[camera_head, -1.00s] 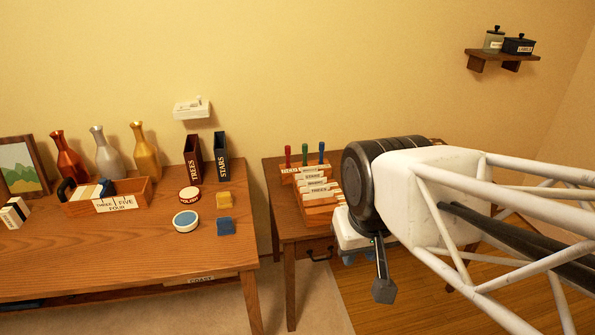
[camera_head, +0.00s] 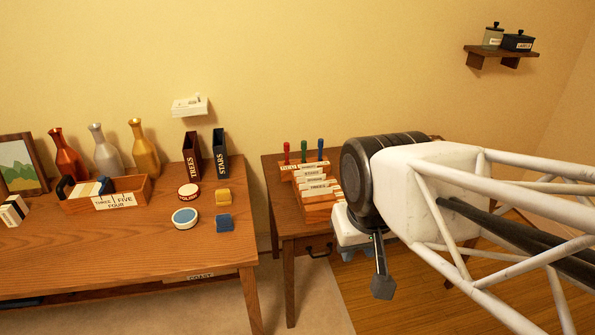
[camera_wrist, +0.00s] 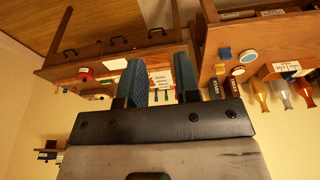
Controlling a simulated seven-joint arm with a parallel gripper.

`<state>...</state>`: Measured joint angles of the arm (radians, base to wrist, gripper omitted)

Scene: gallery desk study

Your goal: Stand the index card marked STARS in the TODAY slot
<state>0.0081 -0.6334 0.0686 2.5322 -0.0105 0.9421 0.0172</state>
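A wooden card rack (camera_head: 318,214) stands on the small side table (camera_head: 282,222), holding several white-tabbed cards in a row. The tab print is too small to tell surely which card (camera_head: 313,173) is marked STARS. A lettered strip at the rack's back (camera_head: 290,166) is not clearly readable, so I cannot pick out the TODAY slot. In the upside-down wrist view, my gripper (camera_wrist: 163,80) is open, with two dark blue fingers apart and nothing held. The rack's cards (camera_wrist: 158,78) show beyond the gap, apart from the fingers. In the head view my arm hides the fingers and part of the table.
Red, green and blue pegs (camera_head: 304,152) stand behind the cards. A gap separates desk and side table.

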